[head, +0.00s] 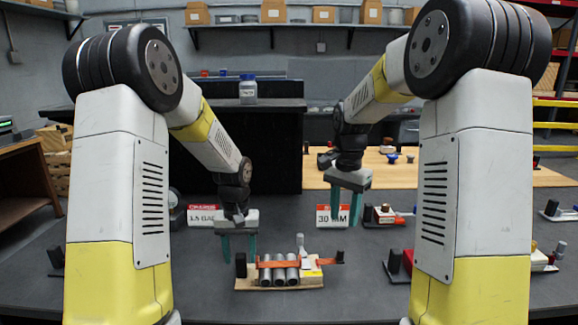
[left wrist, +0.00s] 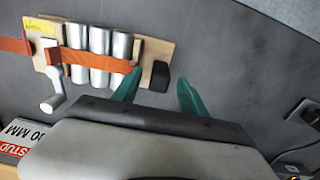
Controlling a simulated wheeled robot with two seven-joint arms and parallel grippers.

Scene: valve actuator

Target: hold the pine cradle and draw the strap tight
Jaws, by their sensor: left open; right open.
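The pine cradle (head: 243,287) lies on the dark table and holds several grey cylinders (head: 279,276) side by side. An orange strap (head: 268,264) runs across them; in the left wrist view the strap (left wrist: 95,61) continues past the cradle to the left edge. A grey lever (head: 301,243) stands at the cradle's right end, by a yellow label. A black block (head: 240,265) sits at its left end. My left gripper (head: 238,250) is open above that end, with the block near its fingertips (left wrist: 157,92). My right gripper (head: 350,207) is open and empty, higher, behind and right of the cradle.
Red-and-white signs (head: 202,214) and (head: 332,215) stand behind the cradle. A small red-and-white device (head: 383,215) and a dark block (head: 394,261) are to the right. A wooden board (head: 435,172) lies at the back. The table in front of the cradle is clear.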

